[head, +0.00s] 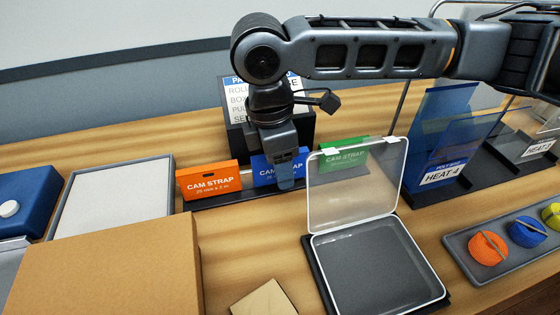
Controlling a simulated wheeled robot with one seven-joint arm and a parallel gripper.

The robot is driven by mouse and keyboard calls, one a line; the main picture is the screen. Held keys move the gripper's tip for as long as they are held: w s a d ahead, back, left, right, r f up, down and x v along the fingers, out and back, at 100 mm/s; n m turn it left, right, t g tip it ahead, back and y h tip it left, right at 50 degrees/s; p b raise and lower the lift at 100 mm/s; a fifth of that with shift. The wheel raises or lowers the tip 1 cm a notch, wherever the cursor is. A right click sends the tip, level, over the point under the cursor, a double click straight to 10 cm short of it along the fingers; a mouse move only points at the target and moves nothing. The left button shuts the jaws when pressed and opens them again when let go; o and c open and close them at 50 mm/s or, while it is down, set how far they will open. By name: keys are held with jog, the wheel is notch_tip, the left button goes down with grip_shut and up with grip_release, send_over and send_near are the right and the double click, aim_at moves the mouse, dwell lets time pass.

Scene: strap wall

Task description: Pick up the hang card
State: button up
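Three cam strap hang cards stand in a row on a black rail: an orange card (208,182), a blue card (264,172) and a green card (352,153). The green card is partly seen through a raised clear lid.
A clear-lidded box (370,268) stands open in front of the cards. A brown carton (105,275) and a grey tray (112,160) are at left. A tray (470,262) of coiled straps and blue panels (440,130) are at right. A printed sign (238,100) stands behind my gripper.

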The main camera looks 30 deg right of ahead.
grip_shut()
jog(key=shift+r, duration=0.2)
dwell(0.3)
